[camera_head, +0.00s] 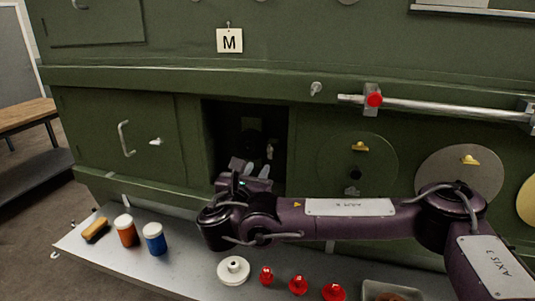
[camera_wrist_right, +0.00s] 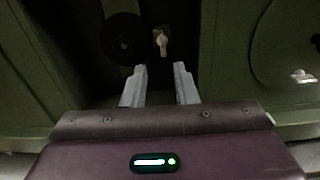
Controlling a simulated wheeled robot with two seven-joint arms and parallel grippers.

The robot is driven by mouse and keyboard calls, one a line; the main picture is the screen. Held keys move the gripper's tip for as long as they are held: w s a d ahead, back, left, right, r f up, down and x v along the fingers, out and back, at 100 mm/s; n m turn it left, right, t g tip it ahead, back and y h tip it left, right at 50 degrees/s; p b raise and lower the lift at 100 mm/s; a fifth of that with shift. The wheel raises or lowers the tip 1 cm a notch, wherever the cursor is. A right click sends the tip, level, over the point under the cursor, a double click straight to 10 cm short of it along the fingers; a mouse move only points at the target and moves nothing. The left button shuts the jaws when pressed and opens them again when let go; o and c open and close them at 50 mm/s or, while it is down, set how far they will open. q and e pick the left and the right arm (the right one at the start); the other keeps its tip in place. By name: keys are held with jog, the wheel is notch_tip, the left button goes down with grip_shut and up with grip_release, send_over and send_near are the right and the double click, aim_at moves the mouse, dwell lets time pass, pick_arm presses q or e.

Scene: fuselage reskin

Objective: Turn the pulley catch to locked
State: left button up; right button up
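My right gripper (camera_head: 259,172) reaches into a dark recess in the green panel. In the right wrist view its two pale fingers (camera_wrist_right: 160,82) are apart with nothing between them. Beyond the fingertips, a small pale catch lever (camera_wrist_right: 162,42) on a yellowish mount stands on the dark back wall, roughly in line with the gap and not touched. A dark round pulley (camera_wrist_right: 122,40) is to its left. My left gripper is not in view.
The recess walls (camera_head: 293,140) are close around the gripper. Below is a grey bench (camera_head: 190,268) with a blue jar (camera_head: 155,240), an orange jar (camera_head: 127,231), a white round part (camera_head: 233,270) and red knobs (camera_head: 298,286). A silver rail (camera_head: 450,107) crosses the upper right.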

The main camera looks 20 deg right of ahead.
aim_at(269, 151)
jog(key=p+x, duration=0.1)
jog(key=x, duration=0.1)
jog(key=p+x, duration=0.1)
jog(key=x, duration=0.2)
jog(key=r+p+x, duration=0.1)
jog(key=x, duration=0.1)
jog(key=shift+d, duration=0.4)
jog(key=shift+w+d+f+p, duration=0.1)
jog(key=shift+w+d+p, duration=0.05)
jog(key=shift+w+p, duration=0.2)
jog(key=shift+c, duration=0.5)
grip_shut()
